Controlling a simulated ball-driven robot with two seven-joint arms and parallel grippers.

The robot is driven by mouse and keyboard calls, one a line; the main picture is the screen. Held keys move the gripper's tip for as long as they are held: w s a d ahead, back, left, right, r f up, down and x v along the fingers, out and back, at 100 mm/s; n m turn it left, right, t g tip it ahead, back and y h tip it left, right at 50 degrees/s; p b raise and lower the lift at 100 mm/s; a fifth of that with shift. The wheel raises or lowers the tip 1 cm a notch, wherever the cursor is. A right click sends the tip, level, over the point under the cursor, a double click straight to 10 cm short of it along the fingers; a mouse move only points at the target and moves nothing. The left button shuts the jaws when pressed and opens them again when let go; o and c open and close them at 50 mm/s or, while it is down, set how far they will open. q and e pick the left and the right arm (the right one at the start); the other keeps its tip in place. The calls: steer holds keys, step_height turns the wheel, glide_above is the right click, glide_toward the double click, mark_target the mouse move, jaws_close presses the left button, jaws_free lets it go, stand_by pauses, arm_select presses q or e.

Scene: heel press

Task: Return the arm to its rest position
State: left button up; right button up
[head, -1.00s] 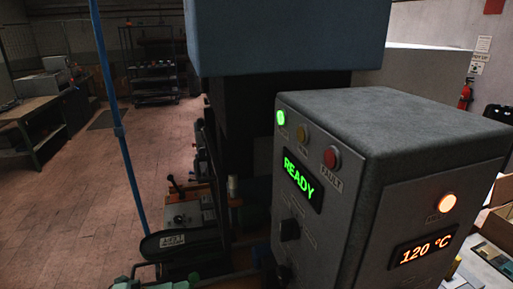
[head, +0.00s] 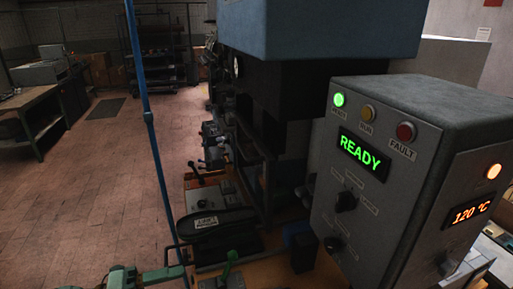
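Neither of my grippers shows in the head view, and I cannot make out either arm. The heel press control box (head: 418,160) stands close on the right. Its green lamp (head: 339,99) is lit above a green READY display (head: 360,153). The yellow lamp (head: 368,112) and the red FAULT lamp (head: 405,131) look unlit. On its right face an orange lamp (head: 494,171) glows above a display reading 120 °C (head: 466,213).
A blue press housing (head: 320,30) hangs at the top. A thin blue pole (head: 148,120) stands left of centre. A dark labelled pad (head: 215,222) and green parts (head: 125,277) lie low in front. A workbench (head: 35,112) is far left. Open tiled floor (head: 95,180) lies between.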

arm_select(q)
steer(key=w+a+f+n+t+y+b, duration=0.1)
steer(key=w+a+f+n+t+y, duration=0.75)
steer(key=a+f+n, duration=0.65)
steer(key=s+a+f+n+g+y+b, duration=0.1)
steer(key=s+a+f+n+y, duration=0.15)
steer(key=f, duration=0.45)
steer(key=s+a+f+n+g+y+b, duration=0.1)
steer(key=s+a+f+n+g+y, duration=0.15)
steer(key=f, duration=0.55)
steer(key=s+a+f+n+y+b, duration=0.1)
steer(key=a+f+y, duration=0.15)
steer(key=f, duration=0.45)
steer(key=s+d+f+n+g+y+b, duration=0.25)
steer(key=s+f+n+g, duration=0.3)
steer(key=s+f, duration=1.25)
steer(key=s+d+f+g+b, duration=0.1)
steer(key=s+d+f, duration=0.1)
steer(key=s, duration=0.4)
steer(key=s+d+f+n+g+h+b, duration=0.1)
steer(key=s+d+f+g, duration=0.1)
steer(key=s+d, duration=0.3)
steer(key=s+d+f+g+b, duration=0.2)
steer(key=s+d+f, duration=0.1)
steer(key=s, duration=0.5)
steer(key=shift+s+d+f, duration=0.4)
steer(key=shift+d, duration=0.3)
